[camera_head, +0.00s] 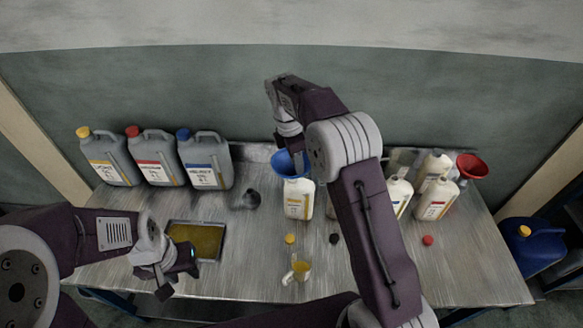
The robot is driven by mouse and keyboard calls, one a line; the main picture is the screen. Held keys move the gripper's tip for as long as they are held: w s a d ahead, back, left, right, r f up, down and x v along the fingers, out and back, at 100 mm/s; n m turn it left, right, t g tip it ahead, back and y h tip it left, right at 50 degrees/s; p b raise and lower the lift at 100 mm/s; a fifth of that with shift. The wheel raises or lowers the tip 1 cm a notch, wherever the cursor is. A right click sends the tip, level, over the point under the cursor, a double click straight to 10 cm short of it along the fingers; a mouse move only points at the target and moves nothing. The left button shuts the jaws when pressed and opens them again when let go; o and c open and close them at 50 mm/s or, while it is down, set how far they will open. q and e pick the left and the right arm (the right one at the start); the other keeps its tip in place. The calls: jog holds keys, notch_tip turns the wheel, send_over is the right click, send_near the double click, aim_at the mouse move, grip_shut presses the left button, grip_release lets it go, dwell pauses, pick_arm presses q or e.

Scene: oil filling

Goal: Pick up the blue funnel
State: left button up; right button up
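The blue funnel (281,165) is at the back middle of the table, at the top of a white bottle (298,205) with a yellow label. Its spout is hidden, so I cannot tell whether it sits in the bottle's mouth. My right gripper (296,158) points down at the funnel and overlaps its rim in the picture. Its fingertips are too small and covered to show whether they grip the funnel. My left gripper (176,282) hangs over the front left of the table, apart from the funnel. Its finger opening is not clear.
Three grey jugs (205,160) stand at the back left. A tray (222,245) with yellowish contents lies left of centre. A red funnel (471,166) and white bottles (437,200) stand at right. My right arm crosses the middle.

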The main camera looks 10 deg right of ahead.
aim_at(297, 177)
jog(key=shift+w+f+p, duration=0.35)
jog(key=shift+w+f, duration=0.05)
jog(key=shift+f, duration=0.4)
jog(key=f, duration=0.3)
jog(key=shift+s+d+f+p, duration=0.2)
jog(key=shift+s+f+p, duration=0.05)
jog(key=shift+p, duration=0.1)
jog(key=shift+w, duration=0.1)
jog(key=shift+c, duration=1.2)
grip_shut()
